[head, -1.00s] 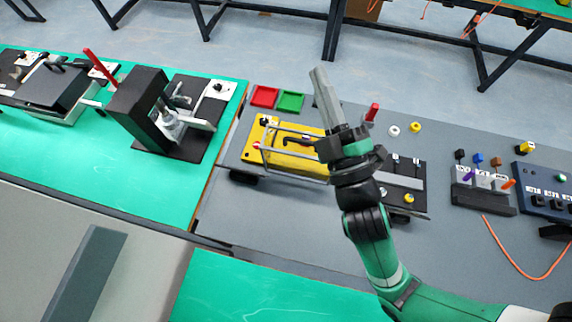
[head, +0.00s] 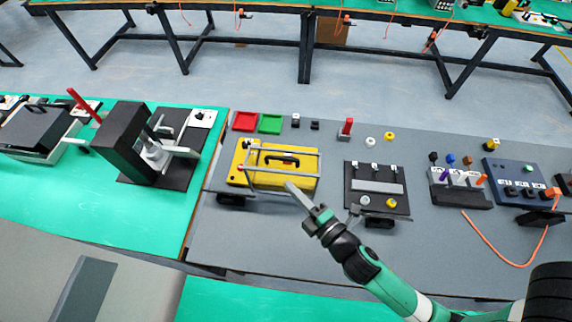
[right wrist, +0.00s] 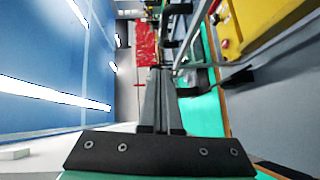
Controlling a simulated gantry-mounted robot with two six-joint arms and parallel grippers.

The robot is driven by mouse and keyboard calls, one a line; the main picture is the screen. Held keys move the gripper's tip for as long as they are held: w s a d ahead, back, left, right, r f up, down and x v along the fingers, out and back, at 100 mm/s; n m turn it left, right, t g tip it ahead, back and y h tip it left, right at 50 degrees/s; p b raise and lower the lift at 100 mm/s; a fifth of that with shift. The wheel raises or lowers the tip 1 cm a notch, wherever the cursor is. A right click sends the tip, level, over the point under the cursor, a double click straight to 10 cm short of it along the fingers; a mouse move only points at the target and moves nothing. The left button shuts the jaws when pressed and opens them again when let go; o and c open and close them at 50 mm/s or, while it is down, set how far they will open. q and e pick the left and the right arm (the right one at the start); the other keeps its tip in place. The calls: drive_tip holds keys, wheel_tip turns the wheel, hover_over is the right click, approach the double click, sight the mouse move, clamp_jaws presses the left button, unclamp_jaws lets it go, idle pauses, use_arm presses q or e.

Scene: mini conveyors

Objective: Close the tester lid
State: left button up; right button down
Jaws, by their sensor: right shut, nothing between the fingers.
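A yellow unit (head: 240,176) with a silver bar frame (head: 287,148) and a black handle lies on the grey bench. Left of it, a black box-like panel (head: 119,139) stands raised beside a metal clamp (head: 153,156) on a black base plate. At the far left is a box with a black lid (head: 38,128), which looks lowered. No label shows which of these is the tester. My right gripper (head: 296,192) is shut and empty, just in front of the yellow unit's lower right corner. In the right wrist view its fingers (right wrist: 161,100) are together, with yellow (right wrist: 243,25) at the upper right.
A red tray (head: 245,121) and a green tray (head: 269,124) sit behind the yellow unit.

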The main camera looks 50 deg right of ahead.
sight(277, 159)
drive_tip(key=shift+w+d+f+p, duration=0.15)
drive_tip(key=shift+w+d+p, duration=0.55)
drive_tip(key=shift+w, duration=0.3)
drive_tip(key=shift+w+d+f+p, duration=0.2)
drive_tip(key=shift+w+d+p, duration=0.45)
drive_tip(key=shift+w, duration=0.3)
drive_tip(key=shift+w+d+f+p, duration=0.15)
drive_tip(key=shift+w+d+p, duration=0.55)
drive_tip(key=shift+w, duration=0.3)
